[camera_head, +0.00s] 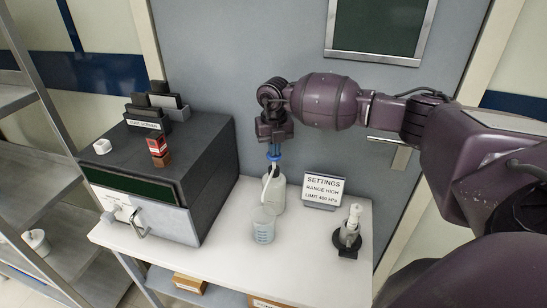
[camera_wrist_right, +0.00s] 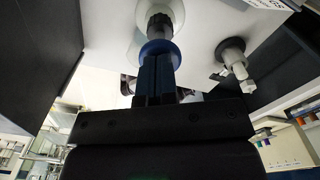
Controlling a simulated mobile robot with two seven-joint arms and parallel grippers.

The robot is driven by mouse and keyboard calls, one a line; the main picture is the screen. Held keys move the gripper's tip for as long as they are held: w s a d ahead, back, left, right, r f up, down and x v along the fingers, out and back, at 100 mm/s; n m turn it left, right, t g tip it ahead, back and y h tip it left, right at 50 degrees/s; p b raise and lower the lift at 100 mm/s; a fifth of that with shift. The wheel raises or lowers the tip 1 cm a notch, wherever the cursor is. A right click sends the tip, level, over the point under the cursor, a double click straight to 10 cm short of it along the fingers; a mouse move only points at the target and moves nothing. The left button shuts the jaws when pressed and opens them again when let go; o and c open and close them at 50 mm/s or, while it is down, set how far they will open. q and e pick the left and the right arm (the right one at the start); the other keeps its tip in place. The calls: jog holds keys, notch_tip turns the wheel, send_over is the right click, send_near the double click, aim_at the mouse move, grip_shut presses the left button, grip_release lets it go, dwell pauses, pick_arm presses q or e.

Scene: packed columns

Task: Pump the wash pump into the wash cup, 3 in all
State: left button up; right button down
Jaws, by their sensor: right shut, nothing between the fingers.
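The wash pump is a whitish bottle (camera_head: 274,192) with a blue top (camera_head: 274,157), standing upright on the white table. My right gripper (camera_head: 273,148) points down right over the blue top, fingers shut with nothing between them. In the right wrist view the shut fingertips (camera_wrist_right: 157,62) meet or nearly meet the blue top (camera_wrist_right: 160,48); I cannot tell if they press it. The wash cup is a clear, bluish beaker (camera_head: 263,232) in front of the bottle, below its spout. Its contents are unclear. My left gripper is not in view.
A dark oven-like box (camera_head: 215,165) stands close on the left. The table's front right (camera_head: 310,270) is clear.

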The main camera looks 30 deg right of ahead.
jog(key=shift+f+b, duration=0.3)
jog(key=shift+f, duration=0.7)
